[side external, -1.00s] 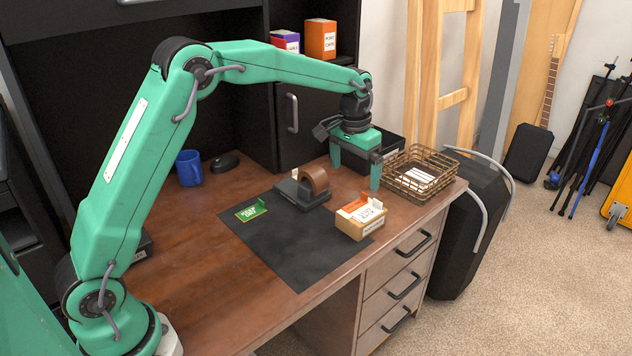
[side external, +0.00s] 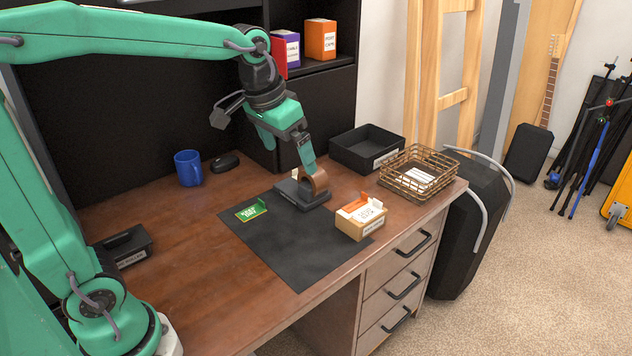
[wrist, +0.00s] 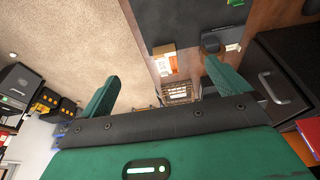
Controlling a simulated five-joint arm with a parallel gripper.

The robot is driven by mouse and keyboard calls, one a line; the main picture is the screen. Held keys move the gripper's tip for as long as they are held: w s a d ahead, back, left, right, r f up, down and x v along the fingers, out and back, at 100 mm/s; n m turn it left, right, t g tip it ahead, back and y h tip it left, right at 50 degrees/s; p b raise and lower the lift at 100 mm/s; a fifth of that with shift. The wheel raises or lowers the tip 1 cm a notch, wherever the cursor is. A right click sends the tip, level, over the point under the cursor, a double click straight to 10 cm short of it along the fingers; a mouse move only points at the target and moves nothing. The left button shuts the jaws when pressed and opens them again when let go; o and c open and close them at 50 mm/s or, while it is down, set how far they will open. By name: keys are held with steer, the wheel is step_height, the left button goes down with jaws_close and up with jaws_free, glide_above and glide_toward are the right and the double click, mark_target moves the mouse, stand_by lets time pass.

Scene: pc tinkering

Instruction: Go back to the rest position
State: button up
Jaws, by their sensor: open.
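My gripper (side external: 289,157) is open and empty, hanging tilted over the desk in the side view. One green finger overlaps the brown tape roll (side external: 318,181) in the picture; I cannot tell the gap between them, though the gripper looks raised. The wrist view also shows my gripper (wrist: 160,76), with its two green fingers spread wide and nothing between them. The wrist camera looks across the desk and out over the carpet.
The wooden desk (side external: 190,265) bears a dark mat (side external: 290,250), a small labelled box (side external: 360,220), a blue mug (side external: 188,168), a wire basket (side external: 410,185) and a black tray (side external: 362,152). Shelves with boxes (side external: 320,40) stand behind.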

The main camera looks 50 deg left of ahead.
steer(key=s+f+t, duration=0.2)
steer(key=s+f, duration=0.1)
steer(key=s, duration=1.1)
steer(key=shift+s, duration=0.3)
steer(key=shift+f, duration=0.1)
